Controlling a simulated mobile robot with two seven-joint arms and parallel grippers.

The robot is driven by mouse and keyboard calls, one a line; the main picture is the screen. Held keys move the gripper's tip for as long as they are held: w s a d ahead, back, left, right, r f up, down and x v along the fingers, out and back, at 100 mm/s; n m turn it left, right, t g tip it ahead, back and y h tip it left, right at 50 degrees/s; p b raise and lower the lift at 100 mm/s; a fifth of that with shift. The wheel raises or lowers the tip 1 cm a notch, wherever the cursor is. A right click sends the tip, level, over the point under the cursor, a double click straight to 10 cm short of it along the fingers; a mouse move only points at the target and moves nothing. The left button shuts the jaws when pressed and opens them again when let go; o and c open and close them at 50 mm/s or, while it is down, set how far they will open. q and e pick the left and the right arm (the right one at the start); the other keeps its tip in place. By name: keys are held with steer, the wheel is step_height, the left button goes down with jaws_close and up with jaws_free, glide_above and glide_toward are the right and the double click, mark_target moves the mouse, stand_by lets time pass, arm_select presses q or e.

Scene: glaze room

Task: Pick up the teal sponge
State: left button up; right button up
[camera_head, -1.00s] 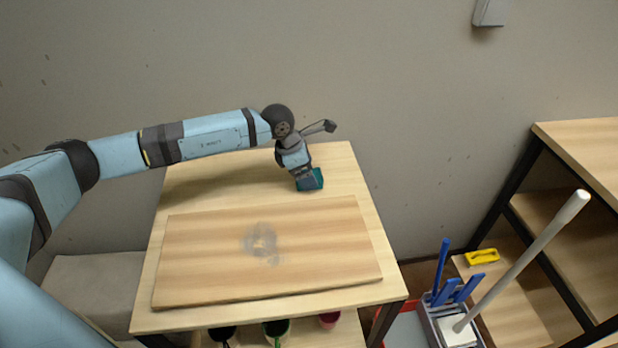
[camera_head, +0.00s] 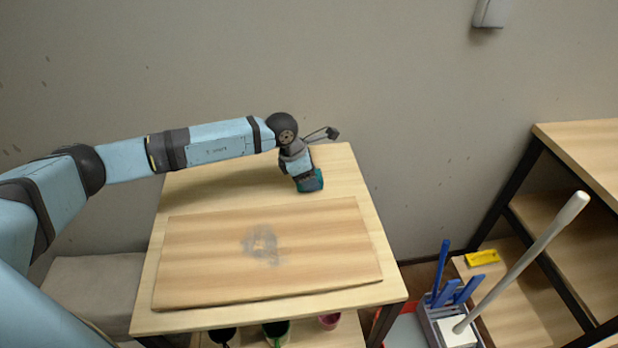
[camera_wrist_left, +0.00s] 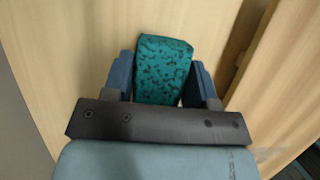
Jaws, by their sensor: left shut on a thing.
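The teal sponge (camera_head: 316,183) is at the back right of the wooden table, behind the board. My left gripper (camera_head: 306,180) is over it and hides part of it in the head view. In the left wrist view the sponge (camera_wrist_left: 163,68), teal with dark speckles, lies between the two blue fingers of my left gripper (camera_wrist_left: 160,82). The fingers are shut on its sides. I cannot tell whether the sponge still touches the table. My right gripper is not in view.
A wooden board (camera_head: 200,260) with a grey smudge (camera_head: 262,244) covers the front of the table (camera_head: 225,180). Cups stand on a shelf below. At right are a caddy (camera_head: 452,325) with blue-handled tools, a long pale handle (camera_head: 530,255), a yellow object (camera_head: 482,258) and wooden shelving (camera_head: 585,150).

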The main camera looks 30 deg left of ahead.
arm_select(q)
step_height(320, 180, up, 20)
steer(key=shift+b, duration=0.4)
steer(key=shift+o, duration=0.4)
steer(key=shift+f, duration=0.1)
